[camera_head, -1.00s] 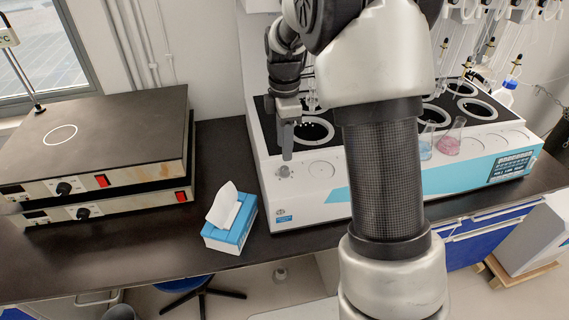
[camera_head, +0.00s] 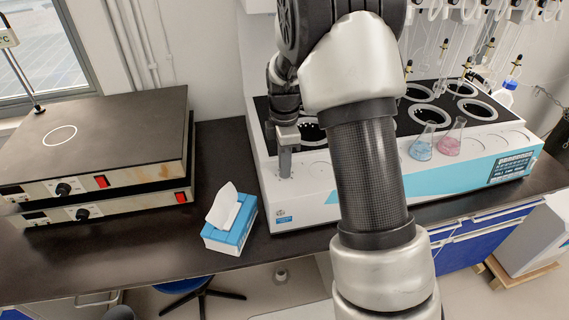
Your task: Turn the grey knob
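The white distiller (camera_head: 330,208) with a black top stands on the dark bench. In the earlier frame its grey knob showed on the sloped front panel near the left end. Now my gripper (camera_head: 285,174) points down at that spot, and its fingers hide most or all of the knob. The fingers appear edge-on as one narrow grey shape, so I cannot tell whether they are open, shut or touching the knob.
A blue and white tissue box (camera_head: 230,222) stands left of the distiller. Two stacked hotplates (camera_head: 95,150) with black knobs are further left. Flasks with blue (camera_head: 422,146) and pink (camera_head: 450,142) liquid stand on the distiller, right of my arm.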

